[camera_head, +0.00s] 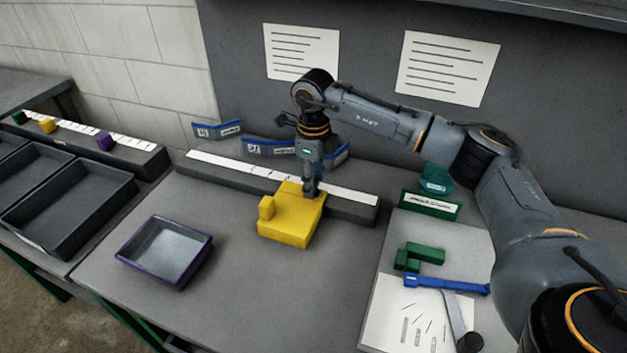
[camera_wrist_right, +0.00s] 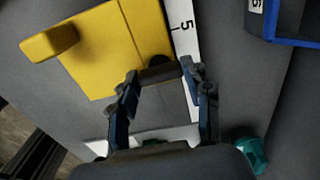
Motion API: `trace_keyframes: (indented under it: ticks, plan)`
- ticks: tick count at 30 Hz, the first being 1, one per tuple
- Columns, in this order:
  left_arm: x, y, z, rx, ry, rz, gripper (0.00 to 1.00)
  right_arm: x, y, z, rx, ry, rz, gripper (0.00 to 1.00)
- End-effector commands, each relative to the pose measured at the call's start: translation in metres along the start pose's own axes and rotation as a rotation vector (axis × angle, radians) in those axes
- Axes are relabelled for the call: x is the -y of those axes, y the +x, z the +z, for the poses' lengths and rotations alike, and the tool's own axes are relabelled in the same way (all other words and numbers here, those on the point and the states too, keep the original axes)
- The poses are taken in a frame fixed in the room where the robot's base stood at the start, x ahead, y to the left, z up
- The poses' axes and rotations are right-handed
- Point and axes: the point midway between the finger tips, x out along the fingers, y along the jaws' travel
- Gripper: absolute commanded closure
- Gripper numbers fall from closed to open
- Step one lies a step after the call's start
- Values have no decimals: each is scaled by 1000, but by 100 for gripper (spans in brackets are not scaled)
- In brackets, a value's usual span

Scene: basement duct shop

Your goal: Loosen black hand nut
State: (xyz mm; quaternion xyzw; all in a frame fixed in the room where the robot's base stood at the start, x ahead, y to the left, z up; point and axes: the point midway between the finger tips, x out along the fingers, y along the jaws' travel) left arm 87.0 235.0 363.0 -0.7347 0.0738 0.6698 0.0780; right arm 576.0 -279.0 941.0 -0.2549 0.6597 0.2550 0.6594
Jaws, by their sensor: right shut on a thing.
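A yellow block-shaped fixture (camera_head: 291,222) with a small raised knob on its left side sits on the grey bench, against the long rail with the white scale. It also shows in the right wrist view (camera_wrist_right: 105,45). My right gripper (camera_head: 310,190) points down at the fixture's back right edge. In the right wrist view its fingers (camera_wrist_right: 158,75) are closed around the black hand nut (camera_wrist_right: 159,61), which shows as a small dark round part at the fixture's edge. In the head view the fingers hide the nut. My left gripper is not in view.
A purple-rimmed tray (camera_head: 165,252) stands left of the fixture. Green blocks (camera_head: 420,255), a blue tool (camera_head: 447,285) and a white sheet (camera_head: 400,318) lie to the right. Blue label holders (camera_head: 270,147) stand behind the rail (camera_head: 350,207). The bench front is clear.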

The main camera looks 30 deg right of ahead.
Motion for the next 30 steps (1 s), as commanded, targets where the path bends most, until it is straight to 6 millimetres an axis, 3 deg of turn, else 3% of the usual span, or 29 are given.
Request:
trace_keyframes:
  ticks: [12,13,16,26,30]
  plan:
    - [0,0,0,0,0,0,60,0,-1,0,2,-8,-2,83]
    - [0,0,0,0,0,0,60,0,-1,0,2,-8,-2,45]
    - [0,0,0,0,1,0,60,0,-1,0,2,-7,-1,28]
    - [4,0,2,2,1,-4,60,0,-2,0,1,-6,-1,28]
    - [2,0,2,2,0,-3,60,1,-17,1,3,-6,-3,28]
